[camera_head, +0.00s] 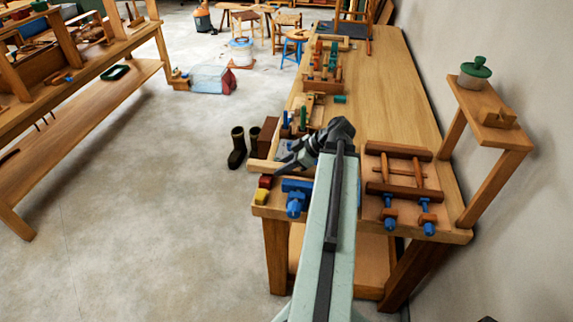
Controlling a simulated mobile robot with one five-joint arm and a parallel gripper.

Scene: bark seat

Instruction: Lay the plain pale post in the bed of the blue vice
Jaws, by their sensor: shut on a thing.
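My gripper (283,166) is at the end of my pale green arm, above the near left part of the workbench. It is shut on the plain pale post (260,165). The post lies roughly level and its left end sticks out past the bench's left edge; its other end is hidden by the gripper. The blue vice (295,186) is at the bench's front edge, just nearer than the gripper and to the left of my arm. My arm hides part of the vice, and its bed cannot be seen clearly.
Red and yellow blocks (262,189) sit at the bench's near left corner. A wooden clamp frame with blue fittings (400,172) lies right of my arm. Tool racks (322,75) stand farther back. The bench's right middle (385,85) is clear. Dark boots (237,147) stand on the floor.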

